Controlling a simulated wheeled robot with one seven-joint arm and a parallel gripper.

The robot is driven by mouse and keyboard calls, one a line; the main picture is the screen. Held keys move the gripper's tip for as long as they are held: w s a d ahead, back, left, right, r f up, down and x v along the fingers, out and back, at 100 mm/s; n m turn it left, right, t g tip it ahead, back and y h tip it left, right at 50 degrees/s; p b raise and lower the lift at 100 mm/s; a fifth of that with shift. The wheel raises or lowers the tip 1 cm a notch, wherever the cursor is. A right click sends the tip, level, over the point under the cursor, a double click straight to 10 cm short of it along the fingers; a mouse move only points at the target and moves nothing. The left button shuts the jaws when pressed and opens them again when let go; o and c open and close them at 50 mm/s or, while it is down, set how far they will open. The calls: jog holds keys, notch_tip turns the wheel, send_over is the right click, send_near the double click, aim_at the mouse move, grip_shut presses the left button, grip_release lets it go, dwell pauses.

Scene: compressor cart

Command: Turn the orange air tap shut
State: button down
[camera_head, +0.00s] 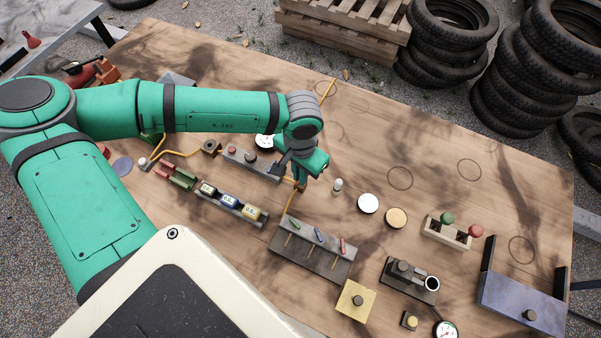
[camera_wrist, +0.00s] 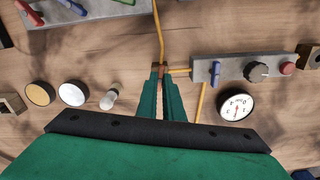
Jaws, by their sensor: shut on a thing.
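The orange air tap (camera_wrist: 160,71) shows in the wrist view as a small brownish-orange fitting on a thin orange hose (camera_wrist: 161,35). My gripper (camera_wrist: 161,82) points at it from above, with its two green fingers close together and closed on the tap's handle. The fingers hide most of the handle, so I cannot tell its exact angle. In the head view my gripper (camera_head: 299,183) is low over the middle of the table, and the tap is mostly hidden behind it. The orange hose (camera_head: 290,201) runs from there toward a grey block.
Close by stand a grey control bar (camera_wrist: 230,70) with a blue lever, black knob and red button, a gauge (camera_wrist: 236,106) and a small white-topped peg (camera_head: 337,185). A grey block with coloured levers (camera_head: 310,262) is in front. The table's right back is mostly clear.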

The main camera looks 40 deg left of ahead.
jog(key=m, duration=1.1)
jog(key=shift+m, duration=0.3)
jog(key=shift+a+m, duration=0.1)
jog(key=shift+m, duration=1.7)
jog(key=c, duration=1.9)
grip_release()
